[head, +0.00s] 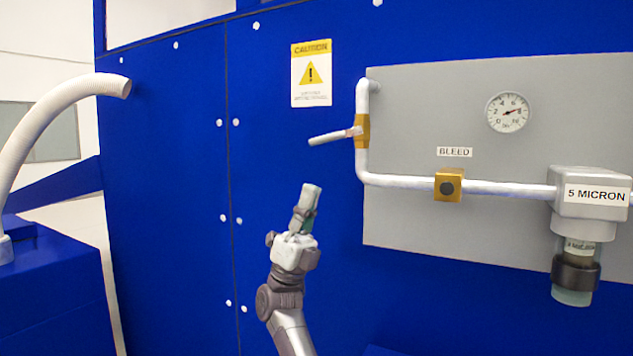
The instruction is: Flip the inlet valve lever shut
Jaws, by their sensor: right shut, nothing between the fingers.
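The inlet valve (362,131) is a brass-coloured body on the upright stretch of white pipe, at the left edge of the grey panel. Its lever (334,136) sticks out to the left, nearly level and across the pipe, its free end slightly lower. My right gripper (310,190) is below and a little left of the lever, pointing up, apart from it. Its fingers are together and hold nothing. My left gripper is not in the picture.
The grey panel (400,225) carries a pressure gauge (507,112), a brass bleed valve (448,185) and a 5 micron filter (590,195). A caution sign (311,74) hangs on the blue wall (170,180). A white hose (45,115) curves at the left. The space around my gripper is clear.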

